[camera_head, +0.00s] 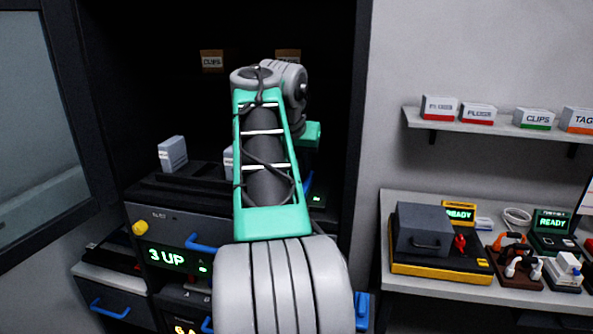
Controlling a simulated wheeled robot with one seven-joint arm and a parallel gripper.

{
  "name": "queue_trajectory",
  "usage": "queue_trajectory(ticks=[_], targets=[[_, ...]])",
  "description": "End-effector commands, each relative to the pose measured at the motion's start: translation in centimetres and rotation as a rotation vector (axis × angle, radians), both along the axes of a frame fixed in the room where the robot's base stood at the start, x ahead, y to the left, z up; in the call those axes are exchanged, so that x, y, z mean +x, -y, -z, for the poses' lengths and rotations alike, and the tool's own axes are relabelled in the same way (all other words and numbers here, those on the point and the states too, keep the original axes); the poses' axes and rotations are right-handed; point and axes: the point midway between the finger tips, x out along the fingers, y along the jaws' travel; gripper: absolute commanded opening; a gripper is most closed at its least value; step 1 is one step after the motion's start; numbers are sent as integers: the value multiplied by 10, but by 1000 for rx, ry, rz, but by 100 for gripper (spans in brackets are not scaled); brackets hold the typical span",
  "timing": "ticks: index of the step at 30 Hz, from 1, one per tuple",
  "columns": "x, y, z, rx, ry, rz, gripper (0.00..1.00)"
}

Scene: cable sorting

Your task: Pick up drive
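A light grey upright block (172,154), which may be a drive, stands on the dark top of a rack unit inside the open cabinet, left of my arm. A second pale block (229,160) shows only as a sliver at the left edge of my arm, which hides the rest. No label on either block can be read. My arm reaches forward into the cabinet and covers the middle of the view. My gripper is hidden behind my own arm links, so its fingers and anything in them do not show.
Below is a rack unit with a display reading "3 UP" (180,259), a yellow knob and blue handles. A cabinet door (90,140) stands at the left. At right, a wall shelf (490,125) holds boxes above a bench (440,284) with tools and a grey case.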

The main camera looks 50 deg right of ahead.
Motion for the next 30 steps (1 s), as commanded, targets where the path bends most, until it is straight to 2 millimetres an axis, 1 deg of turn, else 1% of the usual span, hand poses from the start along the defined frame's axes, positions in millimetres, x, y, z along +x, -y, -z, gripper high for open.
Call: queue_trajectory(ticks=[5, 8, 11, 15, 18, 22, 30], targets=[[0, 0, -1, -1, 0, 0, 0], [0, 0, -7, -2, 1, 1, 0], [0, 0, -26, -1, 2, 0, 0], [1, 0, -66, -2, 3, -1, 0], [1, 0, -87, -2, 2, -1, 0], [0, 0, -102, -1, 0, 0, 0], [0, 0, -117, -1, 0, -1, 0]])
